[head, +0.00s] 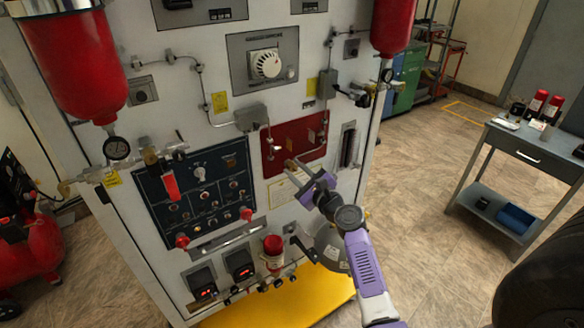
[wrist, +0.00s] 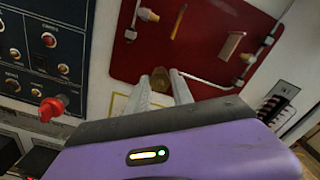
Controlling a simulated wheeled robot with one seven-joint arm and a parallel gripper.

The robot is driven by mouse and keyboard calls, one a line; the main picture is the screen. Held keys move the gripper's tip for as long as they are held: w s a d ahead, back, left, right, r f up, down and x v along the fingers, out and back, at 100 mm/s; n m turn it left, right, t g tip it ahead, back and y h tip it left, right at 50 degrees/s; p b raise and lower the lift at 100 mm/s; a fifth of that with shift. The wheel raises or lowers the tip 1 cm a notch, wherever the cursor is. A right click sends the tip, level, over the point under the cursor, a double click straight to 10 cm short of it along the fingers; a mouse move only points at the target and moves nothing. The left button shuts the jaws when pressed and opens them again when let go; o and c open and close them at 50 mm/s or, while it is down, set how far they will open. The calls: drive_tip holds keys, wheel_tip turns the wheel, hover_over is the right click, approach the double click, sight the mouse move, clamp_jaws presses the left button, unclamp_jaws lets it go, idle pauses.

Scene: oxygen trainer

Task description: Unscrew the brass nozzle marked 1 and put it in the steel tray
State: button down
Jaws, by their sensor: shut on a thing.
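My gripper (head: 292,165) is in front of the lower part of a red panel (head: 316,127) on the white cabinet. In the wrist view, the two pale fingers of my gripper (wrist: 163,84) are shut on a brass nozzle (wrist: 160,77) at their tips. I cannot read a number on it, and cannot tell whether it still touches the panel. A second brass fitting (wrist: 148,15) sits on the upper left of the red panel. I cannot make out a steel tray in either view.
A grey cart (head: 535,150) with bottles on top stands at the right, with a blue bin (head: 516,219) on its lower shelf. A dark control panel (head: 187,206) with red knobs is left of my gripper. Red cylinders (head: 72,62) hang on the cabinet. The floor between cabinet and cart is clear.

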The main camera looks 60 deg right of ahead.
drive_tip(key=shift+f+n+b, duration=0.25)
drive_tip(key=shift+n+b, duration=0.55)
drive_tip(key=shift+n, duration=0.1)
drive_tip(key=shift+r+n, duration=0.25)
drive_tip(key=shift+n, duration=0.65)
drive_tip(key=shift+f+b, duration=0.1)
drive_tip(key=shift+b, duration=0.35)
drive_tip(key=shift+f+n+b, duration=0.15)
drive_tip(key=shift+n+b, duration=0.3)
drive_tip(key=shift+n, duration=0.15)
drive_tip(key=shift+n+b, duration=0.6)
drive_tip(key=shift+n, duration=0.2)
drive_tip(key=shift+r+n, duration=0.25)
drive_tip(key=shift+n, duration=0.05)
